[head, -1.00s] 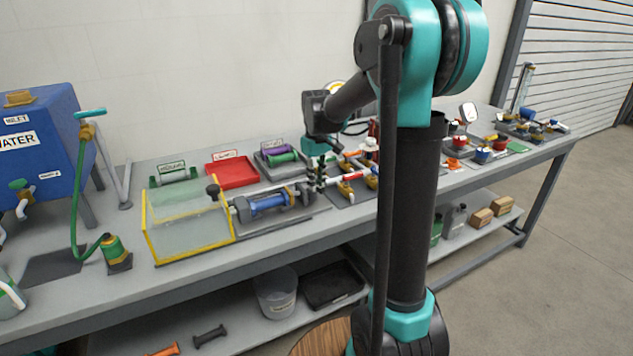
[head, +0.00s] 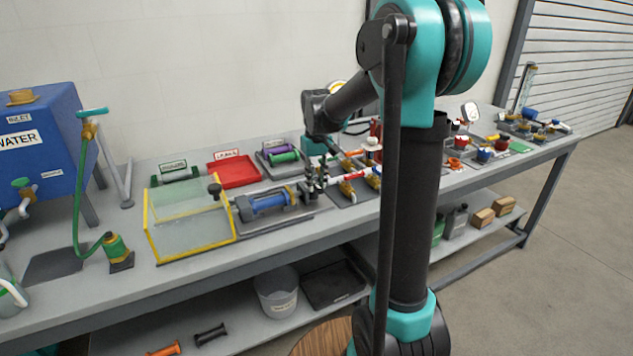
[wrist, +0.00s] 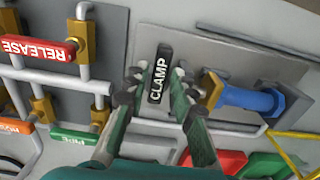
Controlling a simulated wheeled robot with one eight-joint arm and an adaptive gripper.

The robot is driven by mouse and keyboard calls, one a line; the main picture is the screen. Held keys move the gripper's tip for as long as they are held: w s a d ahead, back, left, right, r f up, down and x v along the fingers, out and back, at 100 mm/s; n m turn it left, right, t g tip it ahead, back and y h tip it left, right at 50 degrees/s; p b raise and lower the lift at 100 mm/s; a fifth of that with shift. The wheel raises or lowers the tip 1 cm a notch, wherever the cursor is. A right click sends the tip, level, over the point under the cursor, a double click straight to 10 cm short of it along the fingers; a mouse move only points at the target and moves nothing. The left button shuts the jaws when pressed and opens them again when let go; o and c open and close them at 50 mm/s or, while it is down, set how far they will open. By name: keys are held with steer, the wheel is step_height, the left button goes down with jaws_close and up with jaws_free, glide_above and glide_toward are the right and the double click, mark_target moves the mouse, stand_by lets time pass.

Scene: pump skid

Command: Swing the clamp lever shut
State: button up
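The clamp lever (wrist: 160,75) is a black bar with white CLAMP lettering, seen in the wrist view over a grey plate. My gripper (wrist: 157,88) is open, with one dark fingertip on each side of the lever. Small gaps seem to show between the fingertips and the bar; contact is hard to tell. In the head view my gripper (head: 317,187) is low over the bench, at the right end of the blue cylinder (head: 268,203), also seen in the wrist view (wrist: 245,98). The lever cannot be made out in the head view.
A clear guard with a yellow frame (head: 149,236) stands left of the cylinder. Pipework with a red RELEASE handle (wrist: 40,48) and a green handle (wrist: 75,135) lies close beside the lever. A red tray (head: 233,172) is behind the cylinder.

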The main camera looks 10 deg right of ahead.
mark_target(316, 185)
steer(key=shift+r, duration=0.1)
step_height(316, 185, up, 12)
stand_by(0.5)
steer(key=s+d+f+m+t, duration=0.1)
steer(key=s+d+f+t, duration=0.1)
steer(key=s+f, duration=0.9)
steer(key=s+d+f+m+t, duration=0.2)
steer(key=s+d+f, duration=0.2)
steer(key=s+f, duration=0.8)
steer(key=shift+s+f, duration=0.2)
steer(key=shift+s, duration=0.25)
steer(key=shift+d, duration=0.1)
